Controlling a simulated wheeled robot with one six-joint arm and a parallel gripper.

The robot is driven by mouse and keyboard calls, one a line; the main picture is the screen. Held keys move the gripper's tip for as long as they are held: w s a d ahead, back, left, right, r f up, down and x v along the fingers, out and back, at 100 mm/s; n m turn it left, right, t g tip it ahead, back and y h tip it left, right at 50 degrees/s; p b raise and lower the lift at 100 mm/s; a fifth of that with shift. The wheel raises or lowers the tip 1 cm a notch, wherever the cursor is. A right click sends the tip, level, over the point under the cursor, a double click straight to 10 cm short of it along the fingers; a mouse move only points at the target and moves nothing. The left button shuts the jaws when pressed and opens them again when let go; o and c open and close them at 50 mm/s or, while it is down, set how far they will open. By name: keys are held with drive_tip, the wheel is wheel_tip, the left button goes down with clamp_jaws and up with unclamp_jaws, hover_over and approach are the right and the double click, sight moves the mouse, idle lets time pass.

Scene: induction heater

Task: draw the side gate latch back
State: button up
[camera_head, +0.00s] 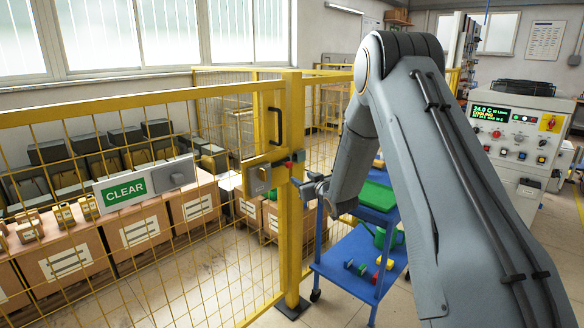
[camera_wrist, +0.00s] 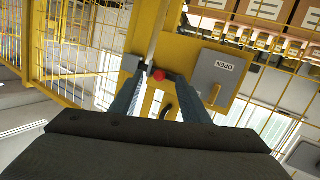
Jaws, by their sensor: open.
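The side gate is a yellow mesh panel (camera_head: 100,115) closing against a yellow post (camera_head: 293,110). The latch (camera_head: 258,178) is a yellow plate with a grey box at the gate's edge. In the wrist view the grey box (camera_wrist: 223,72) bears an upside-down label reading OPEN. A red knob (camera_head: 289,165) sticks out by the post. It also shows in the wrist view (camera_wrist: 159,75), between the ends of my two fingers. My gripper (camera_head: 310,186) is open, just right of the post and close to the knob. I cannot tell whether either finger touches it.
A black pull handle (camera_head: 275,123) sits above the latch. A green CLEAR sign (camera_head: 125,190) hangs on the mesh, with brown boxes (camera_head: 145,230) behind it. A blue cart (camera_head: 345,260) stands behind my arm. A control cabinet (camera_head: 515,135) is at right.

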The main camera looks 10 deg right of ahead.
sight(291, 166)
drive_tip(key=shift+n+t+y, duration=0.5)
drive_tip(key=shift+t+y, duration=0.3)
drive_tip(key=shift+r+p+x, duration=0.2)
drive_tip(key=shift+p+x, duration=0.2)
drive_tip(key=shift+x, duration=2.05)
drive_tip(key=shift+r+p+x, duration=0.2)
drive_tip(key=shift+p+x, duration=0.15)
drive_tip(key=shift+x, duration=2.15)
drive_tip(key=shift+c, duration=0.3)
drive_tip(key=shift+d, duration=0.1)
clamp_jaws()
